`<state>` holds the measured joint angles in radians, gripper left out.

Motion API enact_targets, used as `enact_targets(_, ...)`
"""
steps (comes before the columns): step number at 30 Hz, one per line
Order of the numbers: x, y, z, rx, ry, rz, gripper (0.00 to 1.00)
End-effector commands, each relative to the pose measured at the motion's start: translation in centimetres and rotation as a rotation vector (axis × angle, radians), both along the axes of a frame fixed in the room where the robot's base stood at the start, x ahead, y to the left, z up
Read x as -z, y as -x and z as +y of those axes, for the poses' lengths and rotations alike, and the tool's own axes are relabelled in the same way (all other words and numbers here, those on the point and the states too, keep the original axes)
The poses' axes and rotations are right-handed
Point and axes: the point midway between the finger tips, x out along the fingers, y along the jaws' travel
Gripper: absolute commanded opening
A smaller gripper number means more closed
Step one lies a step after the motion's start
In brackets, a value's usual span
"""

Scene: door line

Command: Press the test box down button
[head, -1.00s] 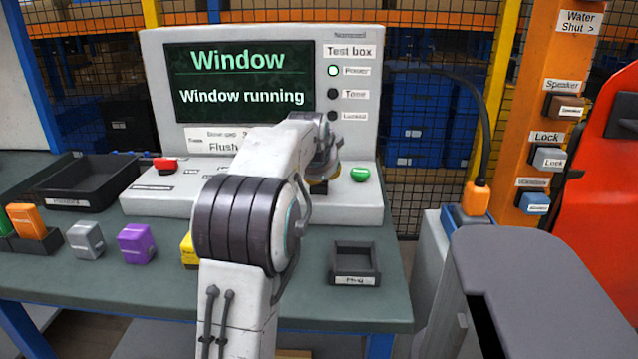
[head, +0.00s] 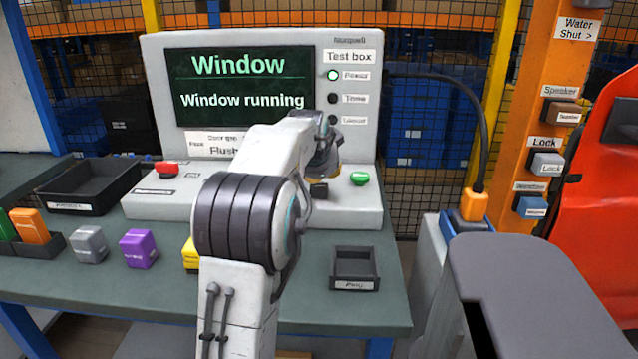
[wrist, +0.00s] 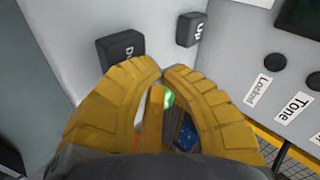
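The test box (head: 360,205) stands on the bench, and its screen reads "Window running". In the wrist view, the black down button (wrist: 118,48), its label partly hidden, sits just above and left of my left fingertip. The black up button (wrist: 188,28) is a little farther right. My gripper (wrist: 162,73) has yellow fingers with their tips almost meeting and nothing held between them. The tips look close to the down button but apart from it. In the head view, my arm hides most of the gripper; a dark button (head: 318,190) shows below the arm's end, its label unreadable.
A green button (head: 359,178) is right of the arm's end, and a red button (head: 166,168) is on the box's left. A small dark tray (head: 355,268) lies in front. Purple (head: 138,248) and grey (head: 89,245) blocks stand left.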

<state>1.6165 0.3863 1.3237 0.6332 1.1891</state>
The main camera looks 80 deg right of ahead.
Motion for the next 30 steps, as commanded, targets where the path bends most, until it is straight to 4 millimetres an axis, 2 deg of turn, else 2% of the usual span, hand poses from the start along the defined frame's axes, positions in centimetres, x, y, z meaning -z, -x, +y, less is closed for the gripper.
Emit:
enact_targets(14,-0.6,0.0,0.0,0.000,0.002,0.000,0.00)
enact_targets(30,-4.9,0.0,0.0,0.000,0.001,0.000,0.00)
